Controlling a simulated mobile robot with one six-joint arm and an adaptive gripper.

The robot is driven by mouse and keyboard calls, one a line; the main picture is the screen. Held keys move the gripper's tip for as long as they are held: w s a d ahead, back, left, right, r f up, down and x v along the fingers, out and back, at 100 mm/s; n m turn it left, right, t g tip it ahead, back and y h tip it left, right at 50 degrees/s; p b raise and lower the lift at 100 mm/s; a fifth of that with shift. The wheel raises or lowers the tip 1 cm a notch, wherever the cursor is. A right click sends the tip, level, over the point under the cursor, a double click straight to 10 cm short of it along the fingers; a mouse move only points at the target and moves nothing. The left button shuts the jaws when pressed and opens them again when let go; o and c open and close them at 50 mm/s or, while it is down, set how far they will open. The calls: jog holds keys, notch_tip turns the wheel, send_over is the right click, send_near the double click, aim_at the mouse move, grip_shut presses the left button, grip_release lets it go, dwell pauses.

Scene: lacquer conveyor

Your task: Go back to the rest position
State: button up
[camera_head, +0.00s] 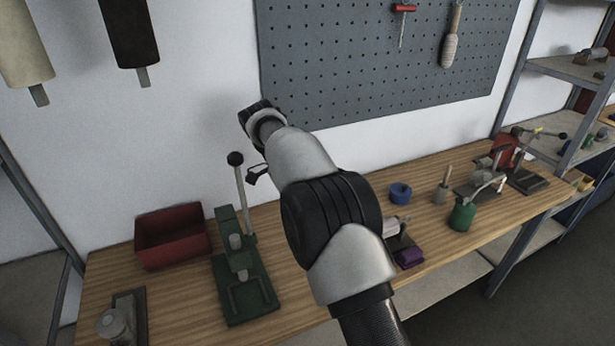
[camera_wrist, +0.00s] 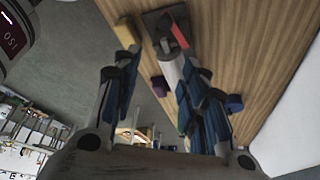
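My gripper shows in the wrist view (camera_wrist: 152,68), with its two blue-padded fingers spread apart and a gap between them. No object is clearly held; the workbench and a white cylinder (camera_wrist: 171,73) on a dark base show beyond the fingers. In the head view my arm rises across the middle of the picture in front of the wall. The gripper is mostly hidden behind my arm there; a small dark part shows at its left. The wooden workbench (camera_head: 185,300) lies below and behind the arm.
A pegboard (camera_head: 350,70) hangs behind. Shelving (camera_head: 565,70) stands at right.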

jog(key=s+d+r+n+t+y, duration=0.25)
jog(key=s+d+r+n, duration=0.8)
jog(key=s+r, duration=0.55)
jog(key=s+d+f+n, duration=0.1)
jog(key=s+f+n, duration=0.1)
jog(key=s, duration=0.5)
jog(key=s+d+f+n+t+y, duration=0.1)
jog(key=s+d+f+n, duration=0.1)
jog(key=s, duration=0.5)
jog(key=s+d+f+n+t+y, duration=0.1)
jog(key=s+d+f+n, duration=0.1)
jog(key=s+n, duration=0.2)
jog(key=s, duration=0.3)
jog(key=shift+f, duration=0.35)
